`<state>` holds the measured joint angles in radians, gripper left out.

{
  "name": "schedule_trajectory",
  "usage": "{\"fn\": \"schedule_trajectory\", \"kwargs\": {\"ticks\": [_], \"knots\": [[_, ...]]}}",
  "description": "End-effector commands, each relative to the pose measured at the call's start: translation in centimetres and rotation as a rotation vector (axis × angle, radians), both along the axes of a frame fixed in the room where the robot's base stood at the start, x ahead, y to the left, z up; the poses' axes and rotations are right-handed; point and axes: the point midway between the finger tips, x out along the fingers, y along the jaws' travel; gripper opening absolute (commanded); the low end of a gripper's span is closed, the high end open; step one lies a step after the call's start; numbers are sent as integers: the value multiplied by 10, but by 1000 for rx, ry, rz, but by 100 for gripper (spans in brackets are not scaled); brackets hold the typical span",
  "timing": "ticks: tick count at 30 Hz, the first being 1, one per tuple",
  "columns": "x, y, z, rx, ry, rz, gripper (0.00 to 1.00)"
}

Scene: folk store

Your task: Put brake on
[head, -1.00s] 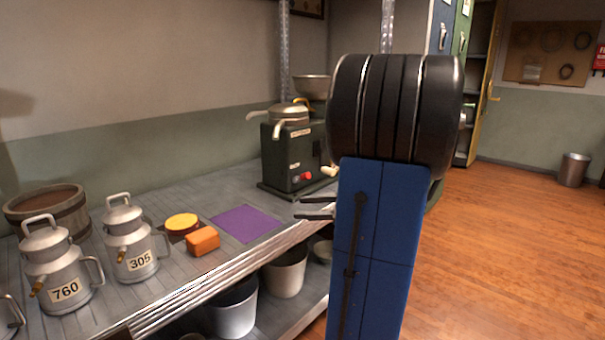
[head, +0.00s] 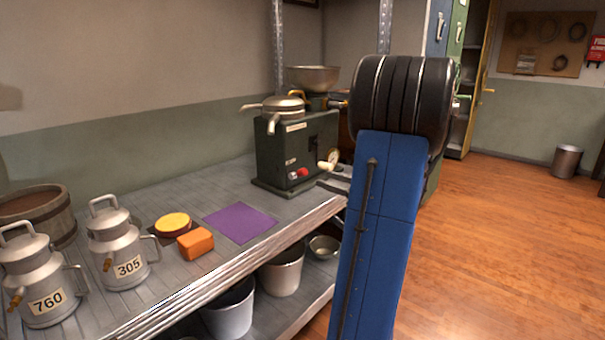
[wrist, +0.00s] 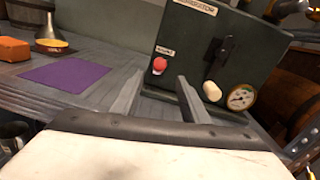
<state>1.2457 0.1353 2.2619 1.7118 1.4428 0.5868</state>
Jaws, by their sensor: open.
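A dark green machine (head: 293,157) with a bowl and spouts on top stands at the far end of the workbench. Its front also fills the upper wrist view (wrist: 200,50). There it carries a red knob (wrist: 160,65) under a small label I cannot read surely, a cream-tipped lever (wrist: 212,91) on a black plate, and a round gauge (wrist: 240,97). My gripper (wrist: 160,98) is open and empty, its two fingers pointing at the machine's lower front, below the red knob and left of the lever. In the head view my arm mostly hides the gripper.
On the bench lie a purple mat (head: 240,222), an orange block (head: 195,242) and a yellow-topped round item (head: 172,225). Metal cans (head: 122,250) stand at the left. Pots (head: 283,272) sit on the lower shelf.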

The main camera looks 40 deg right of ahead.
Motion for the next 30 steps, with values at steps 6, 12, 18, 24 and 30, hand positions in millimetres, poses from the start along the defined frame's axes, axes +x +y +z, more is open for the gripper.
{"fn": "schedule_trajectory", "kwargs": {"ticks": [6,12,18,24,30], "knots": [[34,6,0,0,1,4,41],[66,10,0,1,0,4,41],[94,14,0,0,0,3,41],[111,16,0,1,0,2,41],[116,16,0,1,1,1,41]]}}
